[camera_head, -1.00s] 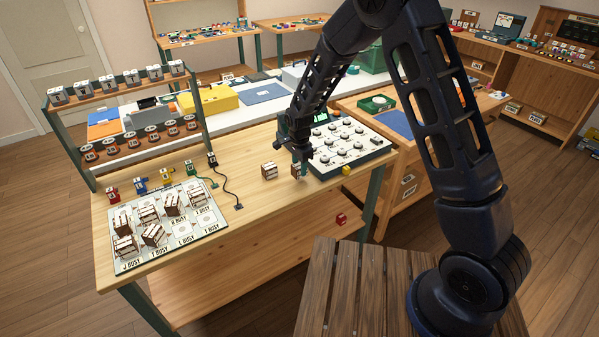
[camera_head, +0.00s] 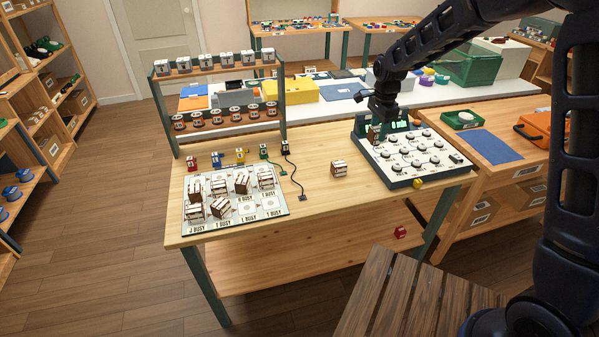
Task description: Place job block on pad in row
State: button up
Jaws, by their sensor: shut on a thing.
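My gripper (camera_head: 377,122) is shut on a small brown-and-white job block (camera_head: 374,136), held up in front of the dial console's display. The gripper's fingers partly hide the block. The pad board (camera_head: 268,212) lies at the left front of the wooden table, with printed labels reading BUSY along its front edge. Several brown-and-white blocks stand or lean on its pads, mostly at the left and back. The front pads at the right look bare. Another job block (camera_head: 339,168) stands alone on the table, between the board and the console.
The table's middle front is clear.

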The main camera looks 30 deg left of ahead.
jog(key=s+a+n, duration=0.9)
jog(key=s+a, duration=2.3)
jog(key=s, duration=0.1)
notch_tip(320, 180, down, 19)
jog(key=shift+w+a, duration=0.15)
jog(key=shift+f, duration=0.15)
jog(key=o, duration=1)
